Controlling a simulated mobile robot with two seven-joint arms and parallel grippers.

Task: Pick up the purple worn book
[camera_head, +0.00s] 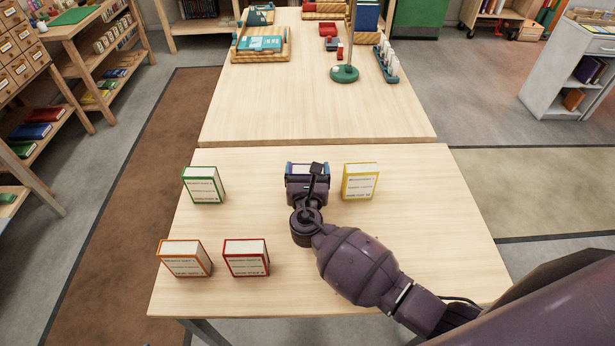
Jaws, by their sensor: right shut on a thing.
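My right gripper (307,186) reaches in from the lower right and is shut on a book (292,167) on the near table. The gripper and wrist hide most of this book. Only a strip of its far edge shows, with bluish cover edges, so I cannot tell whether it is the purple worn book. I cannot tell whether it touches the tabletop or is slightly raised. No clearly purple book shows elsewhere on the table. My left gripper is not in view.
A yellow book (360,181) stands close right of the gripper. A green book (204,184), an orange book (185,259) and a red book (246,258) stand to the left. The near table (440,215) is clear at right. A green-based stand (344,74) is on the far table.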

